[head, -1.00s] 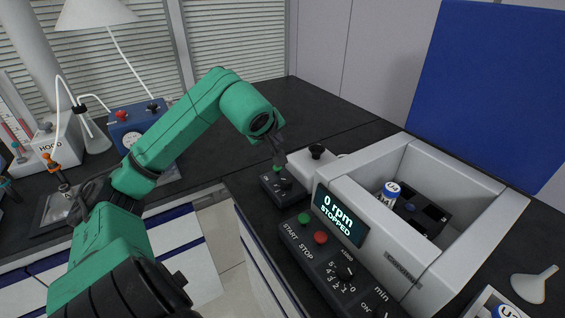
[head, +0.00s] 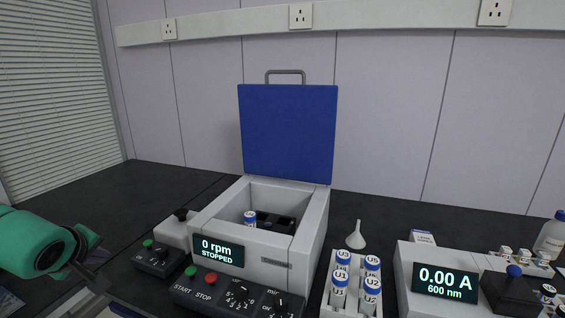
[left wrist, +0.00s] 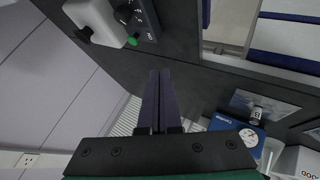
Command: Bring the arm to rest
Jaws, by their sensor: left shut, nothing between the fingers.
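My left arm is green and reaches in at the left edge of the head view. Its dark left gripper (head: 84,240) is over the black bench, left of the small box with the green button. In the left wrist view the two long dark fingers of the left gripper (left wrist: 160,73) lie together, with nothing between them. They are clear of the nearby devices in that view. My right gripper is not in view.
The centrifuge (head: 310,235) has its blue lid (head: 289,135) raised and reads 0 rpm, STOPPED; a tube stands inside. A small button box (head: 158,260) is beside it. A tube rack (head: 327,305), a funnel (head: 356,238) and a photometer (head: 405,270) stand to the right.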

